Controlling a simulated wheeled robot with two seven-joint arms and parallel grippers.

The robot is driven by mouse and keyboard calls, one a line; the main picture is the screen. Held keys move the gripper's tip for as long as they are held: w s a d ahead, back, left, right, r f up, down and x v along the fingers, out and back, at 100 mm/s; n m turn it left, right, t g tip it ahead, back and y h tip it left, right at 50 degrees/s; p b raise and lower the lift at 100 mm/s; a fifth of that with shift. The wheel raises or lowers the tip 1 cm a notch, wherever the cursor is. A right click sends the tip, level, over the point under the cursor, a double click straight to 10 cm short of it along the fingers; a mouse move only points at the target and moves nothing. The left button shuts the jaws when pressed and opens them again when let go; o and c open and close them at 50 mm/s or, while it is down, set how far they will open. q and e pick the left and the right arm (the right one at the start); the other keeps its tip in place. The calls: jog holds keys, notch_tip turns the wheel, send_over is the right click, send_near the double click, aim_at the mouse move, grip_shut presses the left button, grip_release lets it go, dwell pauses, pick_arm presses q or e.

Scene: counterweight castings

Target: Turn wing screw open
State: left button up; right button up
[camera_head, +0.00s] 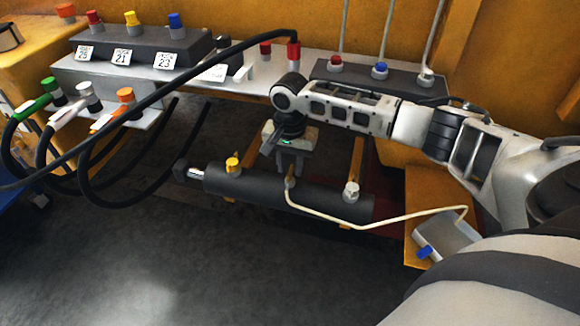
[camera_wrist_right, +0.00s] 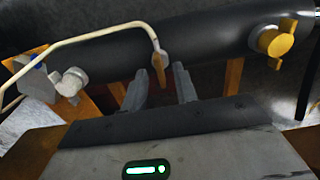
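A black cylinder (camera_head: 325,203) lies across yellow supports and carries several fittings. A small screw fitting with a flat tan wing (camera_wrist_right: 159,66) sits midway along it, where a thin cream tube (camera_wrist_right: 95,38) ends. My right gripper (camera_head: 289,168) points down over this fitting in the head view. In the right wrist view its two fingers (camera_wrist_right: 159,82) are apart, with the tan wing just beyond and between their tips; I cannot tell whether they touch it. A yellow winged knob (camera_wrist_right: 272,40) is at one end of the cylinder. My left gripper is not in view.
A grey-white fitting (camera_head: 351,190) stands on the cylinder right of my gripper. The tube runs to a small box with a blue knob (camera_head: 424,252). Black hoses (camera_head: 130,115) loop at left beside a labelled block (camera_head: 140,50). The floor in front is clear.

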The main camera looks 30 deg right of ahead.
jog(key=shift+f, duration=0.3)
grip_shut()
jog(key=shift+r, duration=0.1)
